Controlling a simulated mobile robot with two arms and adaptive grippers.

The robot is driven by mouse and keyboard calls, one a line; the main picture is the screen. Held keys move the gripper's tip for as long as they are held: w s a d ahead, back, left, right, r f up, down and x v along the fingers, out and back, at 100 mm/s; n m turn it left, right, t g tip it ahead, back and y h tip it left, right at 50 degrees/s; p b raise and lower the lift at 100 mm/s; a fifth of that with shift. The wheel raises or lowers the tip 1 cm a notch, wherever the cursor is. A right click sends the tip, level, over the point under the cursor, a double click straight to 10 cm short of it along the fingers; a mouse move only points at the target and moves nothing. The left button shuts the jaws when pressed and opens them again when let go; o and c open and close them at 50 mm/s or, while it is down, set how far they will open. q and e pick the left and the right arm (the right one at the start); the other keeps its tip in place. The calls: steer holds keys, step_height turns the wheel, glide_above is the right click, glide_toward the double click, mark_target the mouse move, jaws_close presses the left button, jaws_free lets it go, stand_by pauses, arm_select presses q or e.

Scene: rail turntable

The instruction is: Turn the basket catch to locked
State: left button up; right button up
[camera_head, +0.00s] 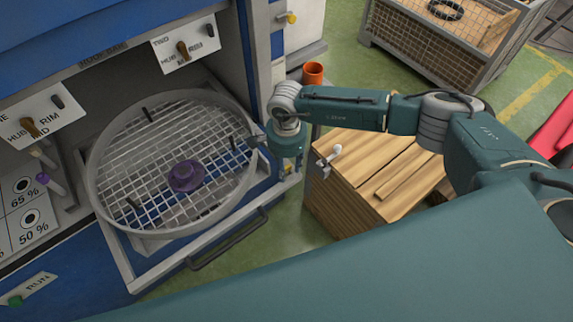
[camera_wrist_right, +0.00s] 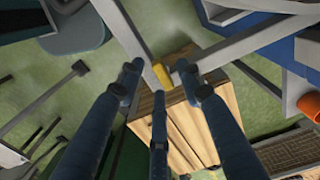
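The round wire basket (camera_head: 97,180) sits in the blue-and-white drawer of the machine at left, with a purple hub piece (camera_head: 186,176) at its middle. A small yellow piece, which looks like the basket catch (camera_wrist_right: 162,75), lies on a pale bar in the right wrist view. My right gripper (camera_wrist_right: 159,80) has its fingers spread apart around this yellow piece, with no clear contact. In the head view my right gripper (camera_head: 272,163) points down beside the basket's right rim, mostly hidden by its own wrist. The catch's setting cannot be read. My left gripper is not in view.
A wooden stack (camera_head: 375,175) stands just right of my right gripper, with an orange cup (camera_head: 313,73) behind. The drawer handle (camera_head: 228,240) sticks out at the front. A wire-mesh crate (camera_head: 430,45) stands at the back. Green floor is clear between them.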

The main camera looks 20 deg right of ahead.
jaws_close()
